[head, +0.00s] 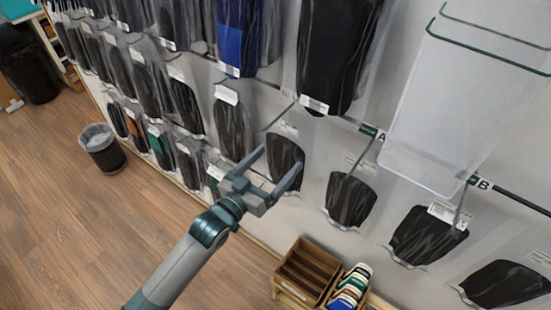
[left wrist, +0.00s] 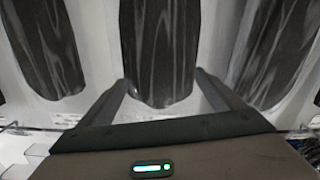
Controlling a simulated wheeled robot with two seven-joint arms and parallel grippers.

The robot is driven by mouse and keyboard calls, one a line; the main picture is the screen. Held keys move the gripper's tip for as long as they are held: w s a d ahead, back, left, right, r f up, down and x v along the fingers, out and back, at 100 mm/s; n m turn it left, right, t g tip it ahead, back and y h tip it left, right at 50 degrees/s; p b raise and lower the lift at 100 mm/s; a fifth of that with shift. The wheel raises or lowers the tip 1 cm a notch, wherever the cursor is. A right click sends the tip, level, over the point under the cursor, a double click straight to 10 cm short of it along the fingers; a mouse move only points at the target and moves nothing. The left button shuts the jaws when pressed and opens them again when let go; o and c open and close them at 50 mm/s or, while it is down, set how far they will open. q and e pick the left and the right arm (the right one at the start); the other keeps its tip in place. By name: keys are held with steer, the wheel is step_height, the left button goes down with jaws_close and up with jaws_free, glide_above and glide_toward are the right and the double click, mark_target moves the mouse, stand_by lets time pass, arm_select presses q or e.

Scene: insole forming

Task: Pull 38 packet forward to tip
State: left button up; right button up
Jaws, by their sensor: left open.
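Clear packets with black insoles hang in rows on the wall rack; their size labels are too small to read, so I cannot tell which is the 38 packet. My left gripper (head: 282,157) is open and empty, its two fingers pointing at a black-insole packet (head: 286,172) in the lower row. In the left wrist view, the lower end of a dark packet (left wrist: 160,45) shows between and beyond the open fingers (left wrist: 161,80). I cannot tell whether they touch it. Other dark packets hang to its left (left wrist: 47,45) and right (left wrist: 262,50). My right gripper is not in view.
A wooden box (head: 308,268) with empty slots and a row of coloured cards (head: 350,287) stand below the rack. Hook rails marked A (head: 381,136) and B (head: 483,184) hold a large empty clear sleeve (head: 445,115). A bin (head: 101,148) stands on open wooden floor.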

arm_select(q)
steer(key=shift+w+d, duration=0.2)
steer(key=shift+w, duration=0.05)
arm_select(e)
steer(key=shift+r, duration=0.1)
arm_select(q)
steer(key=c, duration=1.2)
